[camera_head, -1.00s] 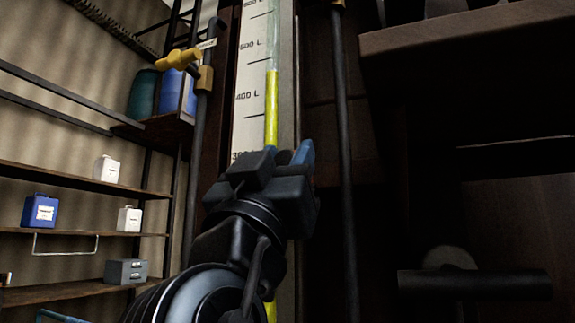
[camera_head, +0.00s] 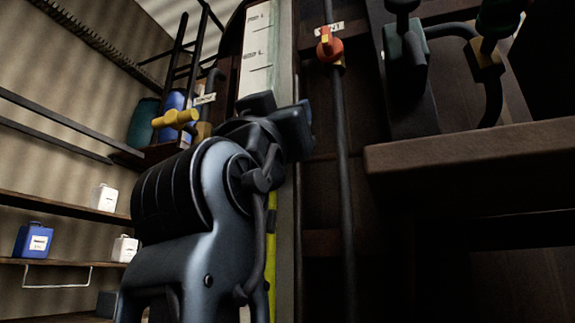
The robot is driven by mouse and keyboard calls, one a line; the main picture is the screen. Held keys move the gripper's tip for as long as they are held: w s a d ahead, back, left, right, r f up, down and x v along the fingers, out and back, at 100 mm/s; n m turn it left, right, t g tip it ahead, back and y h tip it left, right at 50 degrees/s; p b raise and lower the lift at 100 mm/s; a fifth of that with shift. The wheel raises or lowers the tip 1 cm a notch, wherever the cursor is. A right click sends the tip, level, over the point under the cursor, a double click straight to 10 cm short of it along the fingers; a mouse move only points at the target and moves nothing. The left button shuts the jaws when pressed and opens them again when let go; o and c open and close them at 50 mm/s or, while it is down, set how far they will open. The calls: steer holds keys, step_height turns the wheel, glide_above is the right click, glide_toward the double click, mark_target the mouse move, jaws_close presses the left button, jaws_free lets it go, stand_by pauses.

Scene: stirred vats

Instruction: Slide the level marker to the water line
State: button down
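The level gauge is a white scale board (camera_head: 257,50) with black marks and litre labels. A pale sight tube (camera_head: 275,45) runs along its right edge. Yellow liquid (camera_head: 271,262) shows in the tube below my arm; its top is hidden behind my arm and gripper. My gripper (camera_head: 290,125) is in front of the board and tube, its fingers turned away from the camera. A dark bluish part shows at its right side; I cannot tell whether this is the level marker or a finger. The marker is not clearly visible, nor whether anything is held.
A dark pipe with a red-orange valve handle (camera_head: 329,46) stands right of the gauge. A yellow valve handle (camera_head: 175,118) is at left. A brown ledge (camera_head: 470,150) with pipework juts out at right. Shelves (camera_head: 65,203) with containers line the left wall.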

steer(key=shift+r, duration=0.4)
steer(key=shift+d, duration=0.1)
steer(key=c, duration=0.8)
jaws_free()
steer(key=b+v, duration=0.3)
steer(key=v, duration=0.5)
